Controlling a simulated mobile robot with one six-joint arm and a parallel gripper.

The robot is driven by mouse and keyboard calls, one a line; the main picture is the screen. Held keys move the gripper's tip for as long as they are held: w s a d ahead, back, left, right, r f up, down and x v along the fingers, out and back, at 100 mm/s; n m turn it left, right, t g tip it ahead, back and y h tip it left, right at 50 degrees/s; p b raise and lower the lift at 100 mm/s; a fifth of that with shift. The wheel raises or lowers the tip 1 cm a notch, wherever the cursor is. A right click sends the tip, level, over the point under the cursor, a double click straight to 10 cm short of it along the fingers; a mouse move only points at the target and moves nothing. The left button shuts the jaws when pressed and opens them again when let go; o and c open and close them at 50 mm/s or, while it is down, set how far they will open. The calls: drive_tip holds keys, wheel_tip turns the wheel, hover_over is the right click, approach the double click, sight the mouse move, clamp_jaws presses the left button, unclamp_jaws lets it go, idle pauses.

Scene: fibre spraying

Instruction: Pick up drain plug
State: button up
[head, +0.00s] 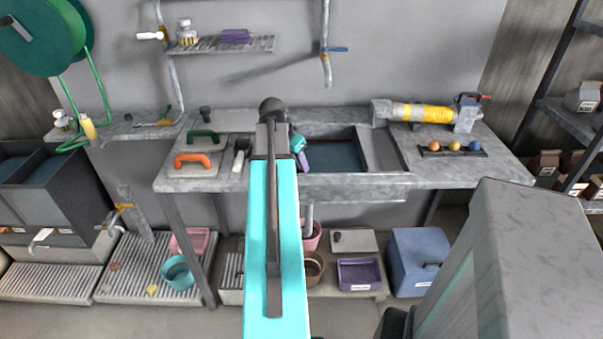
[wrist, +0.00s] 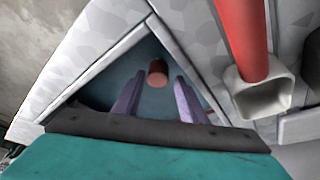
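A short reddish-brown cylinder (wrist: 157,72), which looks like the drain plug, sits in the blue-grey basin in the wrist view. It appears between and beyond the tips of my gripper (wrist: 160,78). The two purple fingers are spread apart with nothing between them that I can see touching. In the head view my gripper (head: 303,158) shows only partly at the left side of the sink (head: 385,178), pointing down. The plug is hidden there behind my teal arm and the sink's front rim.
In the wrist view a red bar with a pale square socket (wrist: 262,95) lies close to the right of the basin. The basin walls surround my fingers.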

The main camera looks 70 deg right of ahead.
drive_tip(key=shift+p+x, duration=0.3)
drive_tip(key=shift+x, duration=1.8)
drive_tip(key=c, duration=0.9)
